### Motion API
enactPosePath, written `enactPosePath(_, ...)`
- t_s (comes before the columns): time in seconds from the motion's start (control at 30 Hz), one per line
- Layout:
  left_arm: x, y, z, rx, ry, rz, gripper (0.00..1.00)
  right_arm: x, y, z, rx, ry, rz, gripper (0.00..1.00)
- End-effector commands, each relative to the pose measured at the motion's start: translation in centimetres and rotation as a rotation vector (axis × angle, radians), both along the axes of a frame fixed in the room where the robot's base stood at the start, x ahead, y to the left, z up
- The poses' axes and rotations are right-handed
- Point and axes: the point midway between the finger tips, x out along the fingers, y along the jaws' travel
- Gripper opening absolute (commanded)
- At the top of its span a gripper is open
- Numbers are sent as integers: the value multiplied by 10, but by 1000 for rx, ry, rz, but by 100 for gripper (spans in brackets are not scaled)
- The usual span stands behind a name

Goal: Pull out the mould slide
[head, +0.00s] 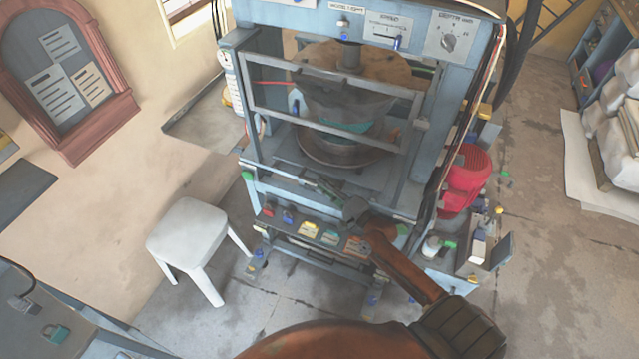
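The blue-grey plate press (250,110) stands in the middle of the head view. Behind its framed clear guard (335,92), a round metal mould (318,150) sits low in the press. A flat slide plate (292,165) lies under the mould, inside the press frame. My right arm comes up from the bottom right, and my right gripper (338,198) is at the front edge of the press, just below the slide level. The gripper is small and dark here. I cannot tell whether its fingers are open or shut, or whether they touch the slide. My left gripper is out of view.
A white stool (187,238) stands left of the press. A lower front panel (325,236) carries coloured labels and buttons. A control panel with a knob (448,42) is on top. Open floor (555,280) lies at right.

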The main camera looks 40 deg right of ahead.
Motion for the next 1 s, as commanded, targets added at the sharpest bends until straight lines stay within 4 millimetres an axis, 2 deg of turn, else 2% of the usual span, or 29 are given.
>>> enactPosePath(0.1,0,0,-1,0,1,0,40,15,2,0,-1,-1,-1,17)
enactPosePath(0.2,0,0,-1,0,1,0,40,21,3,-1,-2,1,0,17)
enactPosePath(0.5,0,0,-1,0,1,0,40,23,4,-1,-2,2,0,17)
enactPosePath(0.77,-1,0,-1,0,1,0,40,23,4,-1,-2,2,0,0)
enactPosePath(1.0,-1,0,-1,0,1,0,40,23,3,-1,-2,2,0,0)
